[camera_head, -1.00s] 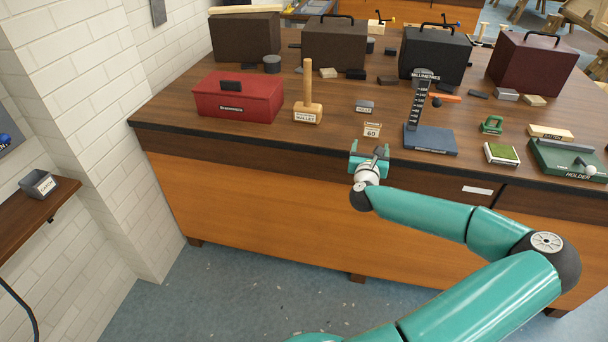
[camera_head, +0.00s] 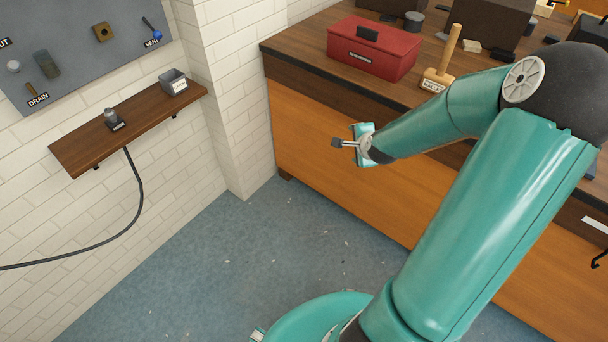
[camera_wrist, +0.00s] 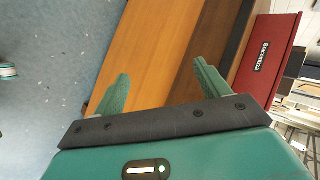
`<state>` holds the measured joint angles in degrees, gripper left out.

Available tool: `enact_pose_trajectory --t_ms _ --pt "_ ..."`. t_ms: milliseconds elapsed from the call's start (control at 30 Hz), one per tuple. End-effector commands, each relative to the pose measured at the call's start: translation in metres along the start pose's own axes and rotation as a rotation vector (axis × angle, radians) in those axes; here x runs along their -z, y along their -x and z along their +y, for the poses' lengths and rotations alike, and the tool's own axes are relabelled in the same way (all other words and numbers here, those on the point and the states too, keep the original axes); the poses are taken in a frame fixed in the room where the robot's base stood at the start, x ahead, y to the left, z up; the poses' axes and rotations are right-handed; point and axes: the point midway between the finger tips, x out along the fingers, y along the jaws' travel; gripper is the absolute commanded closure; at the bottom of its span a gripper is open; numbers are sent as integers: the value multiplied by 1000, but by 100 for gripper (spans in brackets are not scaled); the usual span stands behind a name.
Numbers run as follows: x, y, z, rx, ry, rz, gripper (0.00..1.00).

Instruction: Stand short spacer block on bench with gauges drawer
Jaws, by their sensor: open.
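The wooden bench (camera_head: 300,44) stands at the right of the head view, with a dark top edge and an orange-brown front. A pale label plate (camera_head: 594,224) is on its front at the far right, too small to read. My gripper (camera_head: 340,143) is in front of the bench's left part, below the top's level. In the wrist view my gripper (camera_wrist: 160,84) is open, with nothing between its fingers and the bench front behind them. I cannot pick out the short spacer block in the current views.
A red toolbox (camera_head: 374,50) and a mallet (camera_head: 441,65) stand on the bench. At the left, a wall shelf (camera_head: 85,151) holds a grey open box (camera_head: 173,82) and a small grey item (camera_head: 113,119). A cable hangs below. The blue floor between is clear.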

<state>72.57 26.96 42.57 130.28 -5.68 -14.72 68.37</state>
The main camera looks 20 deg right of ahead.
Motion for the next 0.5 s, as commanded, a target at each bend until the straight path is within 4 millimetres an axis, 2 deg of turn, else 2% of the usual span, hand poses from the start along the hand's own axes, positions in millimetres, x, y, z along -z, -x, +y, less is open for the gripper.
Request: enact_pose_trajectory --t_ms 33,267,500 --pt "-18 10 -4 -37 122 -5 25" --pt "-73 65 -14 -184 596 -26 25" --pt "-124 146 -26 -262 1009 -66 25"
